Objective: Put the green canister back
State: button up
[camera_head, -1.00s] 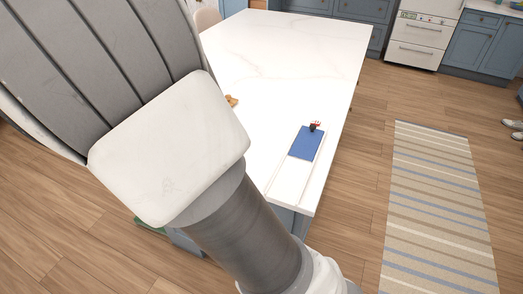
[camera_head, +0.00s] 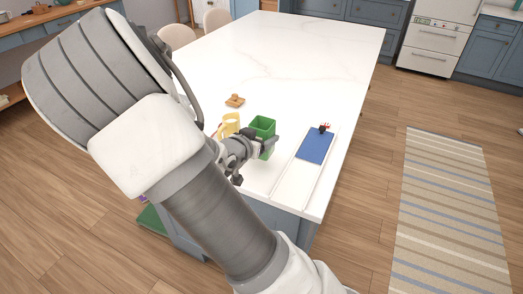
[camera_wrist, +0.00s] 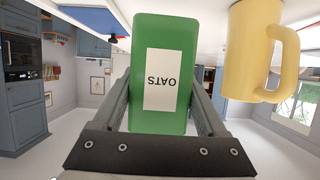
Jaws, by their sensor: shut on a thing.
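The green canister (camera_head: 262,128) is box-shaped and is at the near part of the white island top, between a yellow mug and a blue panel. In the wrist view the canister (camera_wrist: 165,75) fills the middle, its white OATS label upside down in the picture. My gripper (camera_head: 262,144) is shut on the canister, with one finger along each side, as the wrist view (camera_wrist: 162,105) also shows. Whether its base touches the island top I cannot tell.
The yellow mug (camera_head: 231,121) stands close left of the canister; its handle shows in the wrist view (camera_wrist: 287,50). The blue panel (camera_head: 314,147) with a small dark-and-red item (camera_head: 324,128) lies right. A brown item (camera_head: 235,101) lies behind. The island's far part (camera_head: 290,55) is clear.

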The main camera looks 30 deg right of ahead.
jog(key=shift+d+f+b, duration=0.1)
jog(key=shift+f+b, duration=0.55)
jog(key=shift+f, duration=1.35)
jog(key=shift+f, duration=0.1)
jog(key=shift+f, duration=0.15)
jog(key=o, duration=1.5)
jog(key=shift+o, duration=0.2)
